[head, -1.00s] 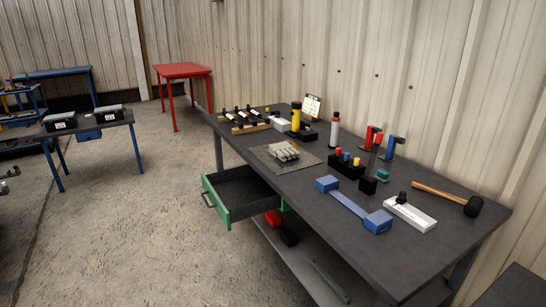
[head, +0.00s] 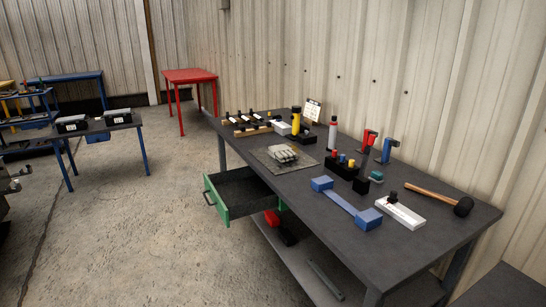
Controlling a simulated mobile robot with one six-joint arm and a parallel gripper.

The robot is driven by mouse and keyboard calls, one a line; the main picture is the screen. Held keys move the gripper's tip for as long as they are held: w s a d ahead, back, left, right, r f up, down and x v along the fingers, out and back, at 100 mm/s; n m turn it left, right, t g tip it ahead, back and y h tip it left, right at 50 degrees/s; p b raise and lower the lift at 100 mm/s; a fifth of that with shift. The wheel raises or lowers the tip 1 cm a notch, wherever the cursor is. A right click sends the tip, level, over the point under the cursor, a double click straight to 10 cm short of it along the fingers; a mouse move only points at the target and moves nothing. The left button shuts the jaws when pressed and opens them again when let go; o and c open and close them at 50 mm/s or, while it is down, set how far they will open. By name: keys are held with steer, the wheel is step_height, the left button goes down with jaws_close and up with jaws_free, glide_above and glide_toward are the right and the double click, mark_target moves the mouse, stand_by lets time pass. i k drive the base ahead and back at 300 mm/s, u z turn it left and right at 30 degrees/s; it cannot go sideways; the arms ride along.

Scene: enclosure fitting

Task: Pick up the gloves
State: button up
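The gloves (head: 284,154) are light grey and lie on a flat grey mat (head: 305,162) on the dark workbench (head: 330,232), toward its left front edge. They look like a small pile; I cannot tell how the two gloves overlap. Nothing covers them from this view. My gripper does not show clearly in the head view, and nothing of it is near the gloves.
A green-fronted drawer (head: 216,200) stands open below the bench edge, near the gloves. A black block with coloured tops (head: 342,170), a blue bar piece (head: 346,202) and a mallet (head: 440,197) lie to the right. Open concrete floor (head: 140,230) lies left of the bench.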

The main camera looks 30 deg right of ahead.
mark_target(283, 152)
steer(key=z, duration=0.15)
steer(key=i, duration=0.95)
steer(key=u, duration=0.1)
